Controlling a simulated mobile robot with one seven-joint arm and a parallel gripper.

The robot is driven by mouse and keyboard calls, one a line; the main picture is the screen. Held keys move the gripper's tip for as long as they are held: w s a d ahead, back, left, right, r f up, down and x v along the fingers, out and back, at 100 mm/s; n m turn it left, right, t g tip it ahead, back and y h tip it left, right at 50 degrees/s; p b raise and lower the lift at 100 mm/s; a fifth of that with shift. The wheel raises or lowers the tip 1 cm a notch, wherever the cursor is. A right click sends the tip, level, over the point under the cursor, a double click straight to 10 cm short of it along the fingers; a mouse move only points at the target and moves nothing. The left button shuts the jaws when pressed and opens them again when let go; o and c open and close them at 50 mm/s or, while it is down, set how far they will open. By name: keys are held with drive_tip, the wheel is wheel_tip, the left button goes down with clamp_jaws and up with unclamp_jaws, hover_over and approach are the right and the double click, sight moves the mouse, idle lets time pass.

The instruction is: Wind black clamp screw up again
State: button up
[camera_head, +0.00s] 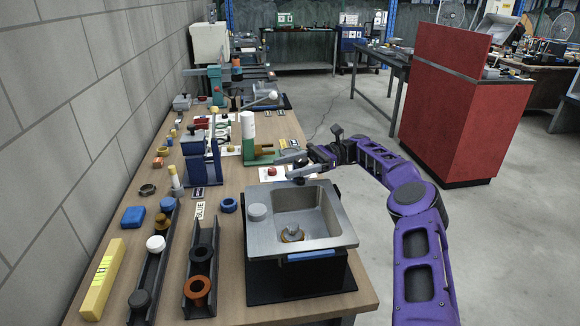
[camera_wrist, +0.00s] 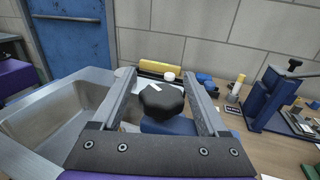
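The black clamp screw shows in the wrist view as a dark lobed knob (camera_wrist: 160,103) with a small white mark on top. A blue body (camera_wrist: 168,128) shows just under it. My gripper (camera_wrist: 161,73) is open, with one finger on each side of the knob in this view. In the head view my gripper (camera_head: 293,164) is over the far edge of the sink (camera_head: 258,236). The knob is not clearly visible there.
A blue press (camera_head: 201,160) with a black T-handle stands left of my gripper. Black channels (camera_head: 155,283) with rings, a yellow level (camera_head: 103,280) and a blue block (camera_head: 133,216) lie at the left. A green and white stand (camera_head: 249,138) is behind my gripper.

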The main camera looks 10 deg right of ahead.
drive_tip(key=shift+r, duration=0.1)
wheel_tip(320, 180, up, 10)
drive_tip(key=shift+p, duration=0.45)
